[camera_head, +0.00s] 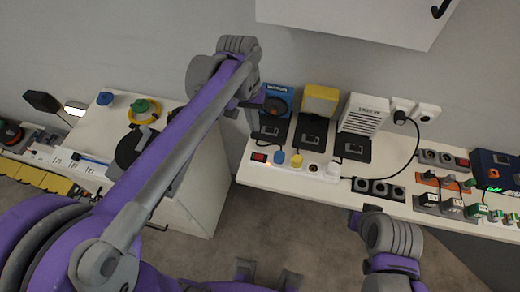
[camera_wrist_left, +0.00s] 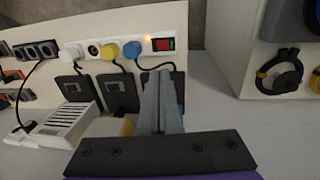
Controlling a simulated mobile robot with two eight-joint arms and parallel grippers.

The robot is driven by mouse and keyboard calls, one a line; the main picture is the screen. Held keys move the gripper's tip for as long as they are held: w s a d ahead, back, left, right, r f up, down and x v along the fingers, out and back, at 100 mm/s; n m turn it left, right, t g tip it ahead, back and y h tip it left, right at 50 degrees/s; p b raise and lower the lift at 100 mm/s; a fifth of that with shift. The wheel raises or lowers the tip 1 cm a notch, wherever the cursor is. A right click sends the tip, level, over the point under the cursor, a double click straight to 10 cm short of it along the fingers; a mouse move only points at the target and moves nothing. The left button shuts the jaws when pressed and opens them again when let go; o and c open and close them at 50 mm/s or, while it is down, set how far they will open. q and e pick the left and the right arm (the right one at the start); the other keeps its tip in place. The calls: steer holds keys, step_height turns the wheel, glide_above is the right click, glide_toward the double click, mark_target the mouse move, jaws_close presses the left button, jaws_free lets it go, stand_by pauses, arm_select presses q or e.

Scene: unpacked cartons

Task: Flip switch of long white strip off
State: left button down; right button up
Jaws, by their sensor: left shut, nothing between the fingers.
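The long white strip (camera_head: 303,165) lies along the front of the table, with several plugs in it. Its red switch (camera_head: 259,157) is at the left end. My left gripper (camera_head: 252,120) is shut and empty, behind the switch end of the strip. Its fingers (camera_wrist_left: 158,78) point toward the switch, with a visible gap. My right gripper (camera_head: 363,215) is in front of the table; its fingers are unclear.
Black adapters (camera_head: 312,132) stand behind the strip, with a blue box (camera_head: 278,97), a yellow box (camera_head: 320,100) and a white vented box (camera_head: 364,114). A black strip (camera_head: 379,189) and other strips lie to the right. A white cabinet (camera_head: 355,18) hangs above.

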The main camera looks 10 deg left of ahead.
mark_target(261, 156)
arm_select(q)
steer(key=f, duration=0.4)
steer(key=d+f, duration=0.1)
steer(key=f, duration=0.9)
steer(key=shift+d+b, duration=0.35)
steer(key=shift+b, duration=0.05)
arm_select(e)
steer(key=shift+s+f, duration=0.15)
steer(key=shift+f, duration=0.35)
steer(key=shift+f, duration=0.1)
